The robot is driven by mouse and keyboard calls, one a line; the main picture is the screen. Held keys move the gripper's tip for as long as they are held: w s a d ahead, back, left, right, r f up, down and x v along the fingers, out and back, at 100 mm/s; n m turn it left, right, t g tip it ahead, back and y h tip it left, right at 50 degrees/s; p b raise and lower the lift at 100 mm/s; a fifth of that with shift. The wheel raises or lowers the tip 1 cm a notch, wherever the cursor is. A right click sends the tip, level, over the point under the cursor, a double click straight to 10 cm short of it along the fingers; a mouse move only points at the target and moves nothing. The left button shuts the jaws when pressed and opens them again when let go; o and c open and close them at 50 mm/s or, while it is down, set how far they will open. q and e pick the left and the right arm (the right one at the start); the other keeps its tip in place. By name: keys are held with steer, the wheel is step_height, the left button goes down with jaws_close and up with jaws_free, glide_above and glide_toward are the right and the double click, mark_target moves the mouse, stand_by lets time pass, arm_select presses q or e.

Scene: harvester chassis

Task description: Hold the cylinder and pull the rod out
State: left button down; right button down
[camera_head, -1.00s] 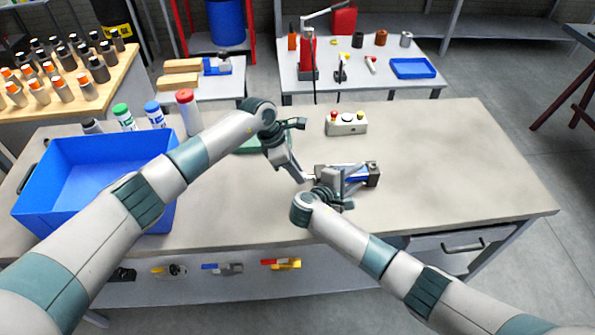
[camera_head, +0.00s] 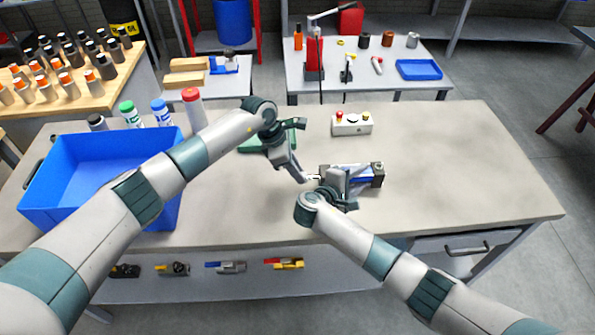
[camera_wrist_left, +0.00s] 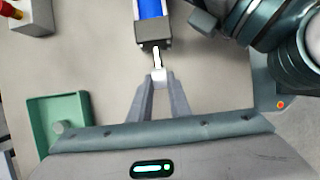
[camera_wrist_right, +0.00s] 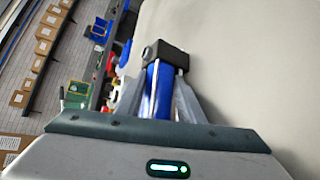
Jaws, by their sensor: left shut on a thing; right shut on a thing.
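The cylinder (camera_head: 368,181) lies on the workbench, with a blue barrel and dark end blocks. It also shows in the left wrist view (camera_wrist_left: 152,8) and the right wrist view (camera_wrist_right: 158,88). My right gripper (camera_head: 343,180) is shut around the blue barrel, with one finger on each side. The rod (camera_wrist_left: 156,58) is a short bright shaft projecting from the dark end block, with a pale tip. My left gripper (camera_wrist_left: 159,78) is shut on this rod end. In the head view the left fingertips (camera_head: 304,180) are at the left end of the cylinder.
A blue bin (camera_head: 72,180) stands at the bench's left, with several capped bottles behind it. A green tray (camera_wrist_left: 60,112) lies beside my left gripper. A button box (camera_head: 352,124) stands behind the cylinder. The bench's right side is clear.

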arm_select(q)
steer(key=shift+s+a, duration=0.1)
steer(key=shift+a, duration=2)
arm_select(e)
steer(key=shift+d+f, duration=0.1)
steer(key=shift+d, duration=0.05)
stand_by(1.2)
arm_select(q)
steer(key=c, duration=1.6)
jaws_free()
steer(key=shift+o, duration=0.2)
steer(key=shift+r, duration=0.1)
steer(key=v, duration=1.2)
arm_select(e)
steer(key=c, duration=1.1)
jaws_free()
arm_select(q)
steer(key=shift+s, duration=0.1)
arm_select(e)
steer(key=shift+s, duration=0.15)
